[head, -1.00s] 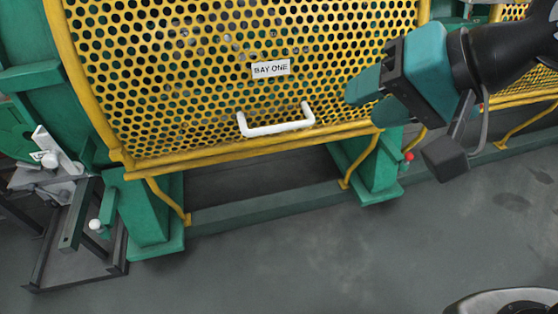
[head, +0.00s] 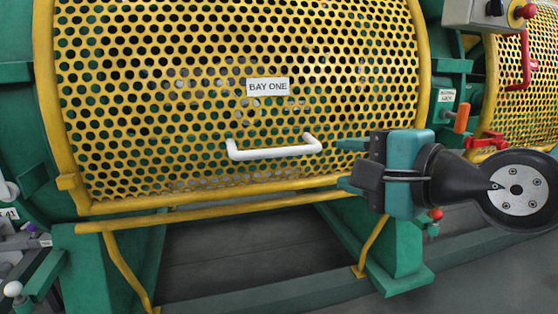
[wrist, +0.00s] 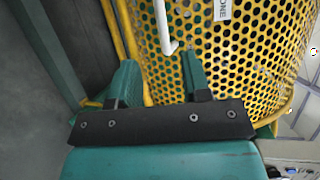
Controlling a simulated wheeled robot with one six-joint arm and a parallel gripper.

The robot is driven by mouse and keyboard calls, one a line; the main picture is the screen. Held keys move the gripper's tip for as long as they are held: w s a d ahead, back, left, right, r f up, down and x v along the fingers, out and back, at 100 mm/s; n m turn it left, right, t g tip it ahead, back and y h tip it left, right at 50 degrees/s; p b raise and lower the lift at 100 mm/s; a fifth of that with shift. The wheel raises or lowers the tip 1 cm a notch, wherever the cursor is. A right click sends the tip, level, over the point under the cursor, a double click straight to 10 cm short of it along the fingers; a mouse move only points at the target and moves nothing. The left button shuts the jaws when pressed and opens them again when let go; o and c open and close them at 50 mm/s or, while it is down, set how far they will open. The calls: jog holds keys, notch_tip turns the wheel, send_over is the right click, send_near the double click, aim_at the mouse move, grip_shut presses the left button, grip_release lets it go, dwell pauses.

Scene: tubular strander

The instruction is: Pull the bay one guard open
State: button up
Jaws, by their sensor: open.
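The bay one guard (head: 160,100) is a curved yellow perforated panel in a yellow tube frame, and it looks shut. A white "BAY ONE" label (head: 268,87) is on it. Its white bar handle (head: 273,151) lies across the lower part of the panel. My gripper (head: 350,164) is open and empty, just right of the handle and a little lower. In the wrist view my two teal fingers (wrist: 158,84) point at the guard, and the handle's near end (wrist: 169,46) lies just beyond them, between their lines. The fingers do not touch the handle.
Green machine legs (head: 395,245) stand below the guard with a yellow tube rail (head: 220,206) along its bottom. At right are a red handle (head: 525,58), an orange-handled lever (head: 461,118) and a grey control box (head: 485,14). Grey floor (head: 460,270) is free at lower right.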

aim_at(282, 153)
jog(key=p+x, duration=1.2)
jog(key=x, duration=0.4)
jog(key=shift+w+a, duration=0.1)
grip_shut()
